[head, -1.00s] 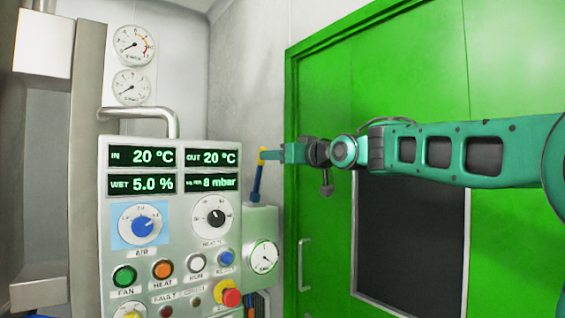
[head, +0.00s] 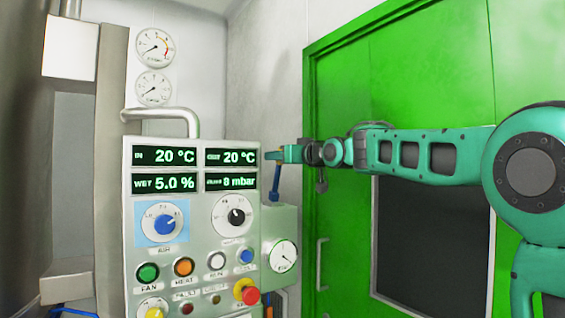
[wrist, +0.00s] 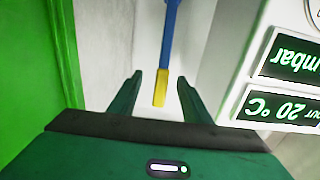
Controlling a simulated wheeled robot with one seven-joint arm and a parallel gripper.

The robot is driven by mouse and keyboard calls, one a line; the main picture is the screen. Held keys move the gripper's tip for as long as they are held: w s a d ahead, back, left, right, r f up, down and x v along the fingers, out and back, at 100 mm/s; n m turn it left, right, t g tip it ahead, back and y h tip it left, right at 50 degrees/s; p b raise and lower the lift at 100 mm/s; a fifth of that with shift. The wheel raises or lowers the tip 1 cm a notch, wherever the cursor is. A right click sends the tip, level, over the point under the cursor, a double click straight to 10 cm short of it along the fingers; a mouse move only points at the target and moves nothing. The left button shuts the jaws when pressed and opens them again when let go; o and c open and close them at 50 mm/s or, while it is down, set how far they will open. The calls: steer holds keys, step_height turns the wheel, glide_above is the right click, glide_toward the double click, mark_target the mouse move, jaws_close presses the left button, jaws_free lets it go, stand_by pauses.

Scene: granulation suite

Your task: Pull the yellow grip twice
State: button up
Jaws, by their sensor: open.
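The yellow grip (wrist: 160,92) is the end of a blue lever (wrist: 169,35), seen in the wrist view. In the head view the lever (head: 274,182) rises from a pale box beside the control panel, and its yellow end (head: 271,155) is small and partly hidden at my fingertips. My gripper (wrist: 158,79) is open, with one finger on each side of the yellow grip in the wrist view. I see a gap between each finger and the grip. In the head view my gripper (head: 281,154) reaches the lever top from the right.
The control panel (head: 190,207) with displays, knobs and buttons stands left of the lever. A metal rail handle (head: 160,113) tops it. A pale box (head: 279,222) with a gauge is below the lever. A green door (head: 340,215) lies behind my arm.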

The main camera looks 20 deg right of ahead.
steer(key=c, duration=1.1)
steer(key=shift+o, duration=0.2)
steer(key=shift+s+d+f, duration=0.25)
steer(key=shift+s+f, duration=0.1)
steer(key=shift+s, duration=0.35)
steer(key=shift+s+d+f, duration=0.25)
steer(key=shift+s+f, duration=0.1)
steer(key=shift+s, duration=0.35)
steer(key=shift+d+f, duration=0.1)
steer(key=shift+c, duration=0.2)
steer(key=shift+s+d+f, duration=0.2)
steer(key=shift+s+f, duration=0.3)
steer(key=shift+s, duration=0.1)
steer(key=shift+s+d+f, duration=0.15)
steer(key=shift+s+f, duration=0.3)
steer(key=shift+s, duration=0.15)
steer(key=shift+o, duration=0.2)
